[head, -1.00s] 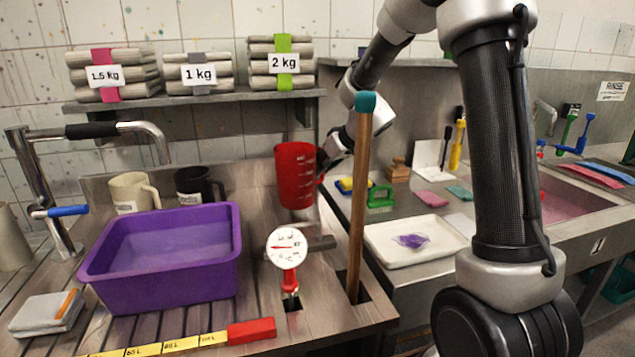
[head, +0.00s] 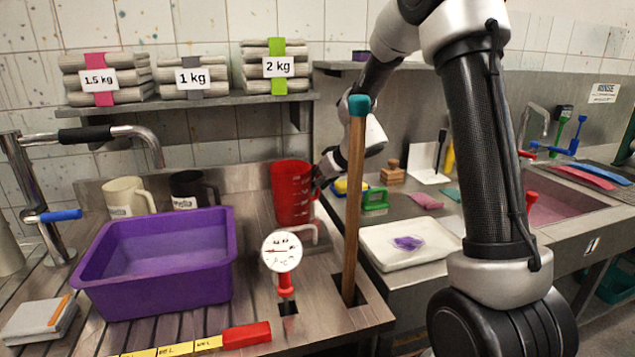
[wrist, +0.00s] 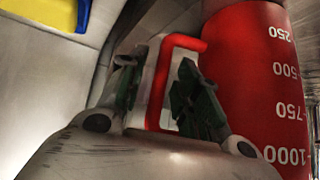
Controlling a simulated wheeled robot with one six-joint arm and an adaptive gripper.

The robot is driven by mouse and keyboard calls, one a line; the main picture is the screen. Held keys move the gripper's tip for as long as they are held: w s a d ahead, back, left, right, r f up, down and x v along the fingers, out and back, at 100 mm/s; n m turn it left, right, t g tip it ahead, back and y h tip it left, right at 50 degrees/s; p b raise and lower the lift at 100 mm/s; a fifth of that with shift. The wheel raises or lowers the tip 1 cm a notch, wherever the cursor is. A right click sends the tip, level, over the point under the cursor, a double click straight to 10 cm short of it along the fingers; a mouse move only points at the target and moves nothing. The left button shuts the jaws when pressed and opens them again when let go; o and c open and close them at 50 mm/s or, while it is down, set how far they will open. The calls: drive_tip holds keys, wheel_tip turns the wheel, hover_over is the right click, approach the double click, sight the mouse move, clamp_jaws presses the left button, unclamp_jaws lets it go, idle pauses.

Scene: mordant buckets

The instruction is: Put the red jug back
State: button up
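The red jug (head: 291,194) is upright at the back of the steel counter, right of the purple basin, and looks to rest on it. It fills the right of the wrist view (wrist: 255,85), with white marks from 250 to 1000 on its side. My gripper (head: 322,178) is at the jug's right side. In the wrist view the fingers of my gripper (wrist: 158,95) are spread, one on each side of the jug's red handle, with gaps showing beside it. The handle is mostly hidden in the head view.
A wooden stick with a teal top (head: 355,190) stands upright right of the jug. A round dial gauge (head: 282,252) stands in front. The purple basin (head: 160,290), a cream mug (head: 128,200) and a black mug (head: 190,192) are to the left. A white tray (head: 385,252) lies right.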

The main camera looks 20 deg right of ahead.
drive_tip(key=shift+r, duration=0.2)
drive_tip(key=v, duration=1.2)
drive_tip(key=shift+f, duration=0.1)
drive_tip(key=shift+c, duration=0.5)
